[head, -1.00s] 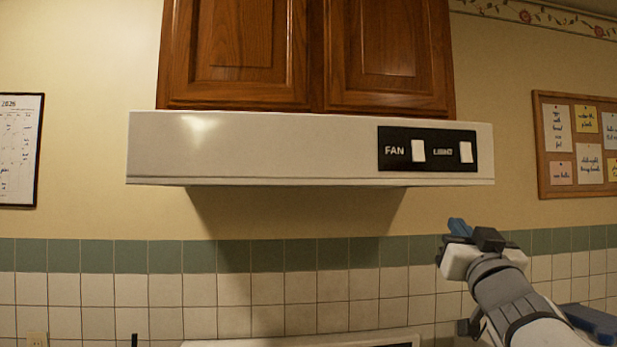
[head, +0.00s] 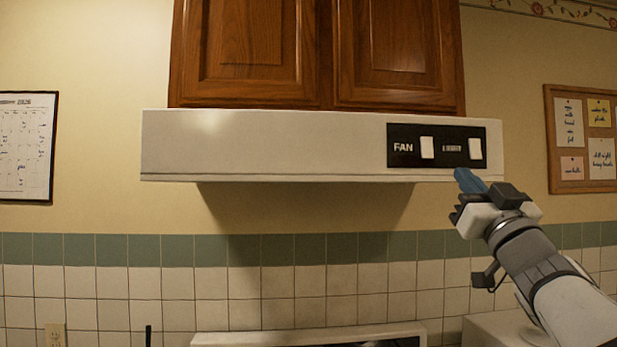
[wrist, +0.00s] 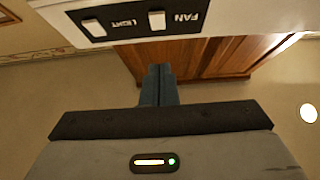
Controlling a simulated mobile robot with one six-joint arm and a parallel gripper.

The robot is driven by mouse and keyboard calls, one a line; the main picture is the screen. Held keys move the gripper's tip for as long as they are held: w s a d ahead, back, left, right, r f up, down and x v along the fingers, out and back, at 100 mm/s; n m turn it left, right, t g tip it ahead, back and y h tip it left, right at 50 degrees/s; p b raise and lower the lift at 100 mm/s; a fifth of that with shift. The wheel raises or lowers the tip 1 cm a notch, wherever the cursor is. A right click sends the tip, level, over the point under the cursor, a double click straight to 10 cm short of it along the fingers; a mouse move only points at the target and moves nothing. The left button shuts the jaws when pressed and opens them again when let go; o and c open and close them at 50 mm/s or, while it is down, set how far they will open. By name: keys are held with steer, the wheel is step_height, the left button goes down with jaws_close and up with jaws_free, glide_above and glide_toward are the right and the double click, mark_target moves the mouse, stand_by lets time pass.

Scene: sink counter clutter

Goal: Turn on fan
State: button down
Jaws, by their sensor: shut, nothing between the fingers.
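The white range hood (head: 270,145) hangs under the wooden cabinets. Its black switch panel (head: 455,160) is at the right of its front face. The white fan switch (head: 427,148) sits right of the word FAN, and the white light switch (head: 475,149) is further right. In the wrist view the panel looks upside down, with the fan switch (wrist: 157,20) above my fingers and the light switch (wrist: 94,27) to the left. My gripper (head: 466,178) is shut and empty, its blue fingertips just below the panel's right part. The wrist view also shows the shut fingers (wrist: 159,72), apart from the fan switch.
Wooden cabinets (head: 320,55) stand directly above the hood. A calendar (head: 25,145) hangs at left and a cork board (head: 553,140) at right. A stove top edge (head: 310,338) shows below.

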mark_target(428, 150)
steer(key=p+x, duration=0.1)
steer(key=x, duration=0.2)
steer(key=w+f+p+x, duration=0.1)
steer(key=p+x, duration=0.1)
steer(key=x, duration=0.1)
steer(key=f+p+x, duration=0.1)
steer(key=x, duration=0.3)
steer(key=shift+w+r, duration=0.1)
steer(key=shift+w, duration=0.2)
steer(key=shift+w+p, duration=0.3)
